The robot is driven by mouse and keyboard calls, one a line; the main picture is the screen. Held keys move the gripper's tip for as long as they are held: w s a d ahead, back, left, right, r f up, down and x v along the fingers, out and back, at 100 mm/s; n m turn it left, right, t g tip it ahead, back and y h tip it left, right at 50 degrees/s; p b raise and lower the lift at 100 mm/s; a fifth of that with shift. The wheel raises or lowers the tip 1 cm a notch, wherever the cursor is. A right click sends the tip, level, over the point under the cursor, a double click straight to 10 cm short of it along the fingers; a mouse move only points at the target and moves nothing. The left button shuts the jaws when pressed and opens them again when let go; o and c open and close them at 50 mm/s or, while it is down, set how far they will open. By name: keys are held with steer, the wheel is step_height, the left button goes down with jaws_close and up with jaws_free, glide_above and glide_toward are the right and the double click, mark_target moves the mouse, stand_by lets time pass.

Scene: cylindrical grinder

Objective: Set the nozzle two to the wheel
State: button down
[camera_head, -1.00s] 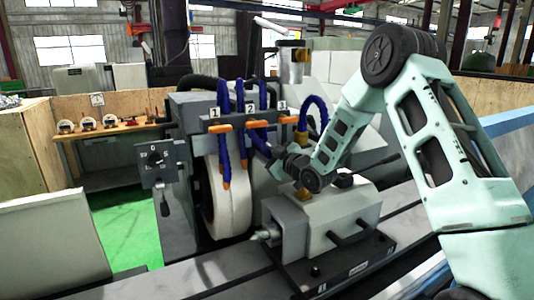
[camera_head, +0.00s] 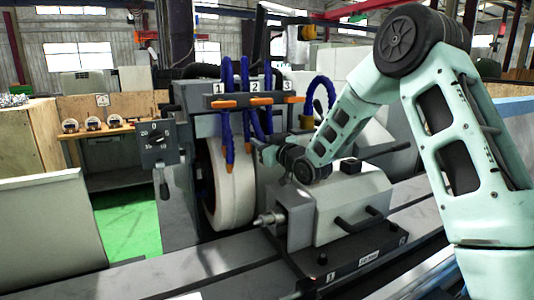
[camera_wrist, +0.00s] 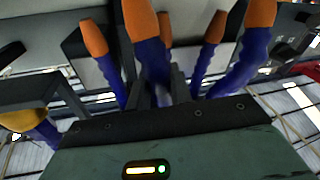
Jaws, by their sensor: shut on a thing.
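Blue hoses with orange tips hang from a grey bar (camera_head: 213,102) marked 1, 2 and 3, in front of the pale grinding wheel (camera_head: 238,190). The leftmost nozzle (camera_head: 228,150) hangs down along the wheel face. Nozzle two hangs below the number 2 at its right; its lower end is partly hidden by my gripper (camera_head: 263,154). In the wrist view my gripper (camera_wrist: 161,90) is shut on a blue hose, apparently nozzle two (camera_wrist: 150,60), whose orange tip (camera_wrist: 138,18) points away from me. Other orange-tipped hoses (camera_wrist: 238,70) stand either side.
Orange valve handles (camera_head: 262,101) line the bar. A dial box (camera_head: 160,140) stands at the left. The grey workhead block (camera_head: 340,205) with dark handles sits on the table below my arm. Another blue hose (camera_head: 321,88) arcs at the right.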

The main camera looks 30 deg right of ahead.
steer(key=shift+a+f+m+b, duration=0.15)
steer(key=shift+a+m+b, duration=0.9)
steer(key=shift+m+b, duration=0.35)
steer(key=c, duration=1.3)
jaws_free()
steer(key=shift+s, duration=0.1)
steer(key=b+v, duration=0.6)
steer(key=v, duration=1.1)
steer(key=shift+f, duration=0.35)
steer(key=shift+a, duration=0.15)
